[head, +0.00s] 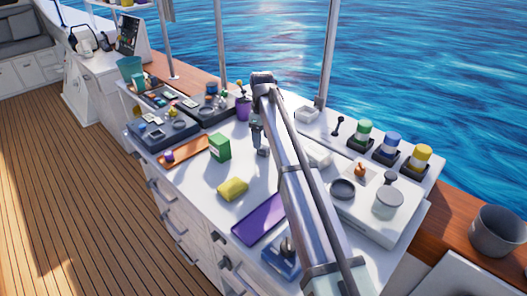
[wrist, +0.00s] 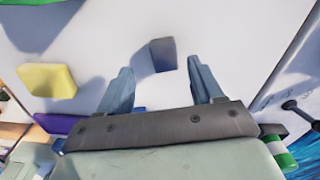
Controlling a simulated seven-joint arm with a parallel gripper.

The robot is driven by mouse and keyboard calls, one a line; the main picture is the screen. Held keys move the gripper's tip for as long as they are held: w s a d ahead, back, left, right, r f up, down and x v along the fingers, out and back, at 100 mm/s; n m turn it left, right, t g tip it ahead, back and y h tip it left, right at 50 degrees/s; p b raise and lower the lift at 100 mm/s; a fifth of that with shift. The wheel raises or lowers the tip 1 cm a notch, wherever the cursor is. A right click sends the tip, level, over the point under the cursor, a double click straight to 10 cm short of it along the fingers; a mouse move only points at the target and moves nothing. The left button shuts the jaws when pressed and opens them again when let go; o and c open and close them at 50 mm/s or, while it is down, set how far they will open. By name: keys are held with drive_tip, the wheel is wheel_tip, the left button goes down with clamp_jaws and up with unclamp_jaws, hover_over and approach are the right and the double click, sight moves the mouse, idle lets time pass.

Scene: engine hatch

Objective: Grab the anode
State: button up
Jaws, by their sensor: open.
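A small dark grey block (wrist: 163,54), which looks like the anode, lies on the white worktop in the wrist view. My gripper (wrist: 159,68) is open and points down at the worktop. The block shows between and just beyond the two fingertips, with nothing visibly held. I cannot tell how high the fingertips are above the block. In the head view my gripper (head: 260,140) is over the middle of the worktop, right of the green box (head: 220,147). The block cannot be told apart from my gripper there.
A yellow sponge (head: 233,188) and a purple tray (head: 259,218) lie nearer the front. An orange tray (head: 185,157) and grey bins (head: 165,133) are at left. Green, blue and yellow-lidded jars (head: 362,133) stand at right. Bare worktop surrounds the block.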

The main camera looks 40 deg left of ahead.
sight(264, 147)
drive_tip(key=shift+w+f, duration=0.15)
drive_tip(key=shift+f, duration=1.15)
drive_tip(key=shift+w+f, duration=0.15)
drive_tip(key=shift+f, duration=1.1)
clamp_jaws()
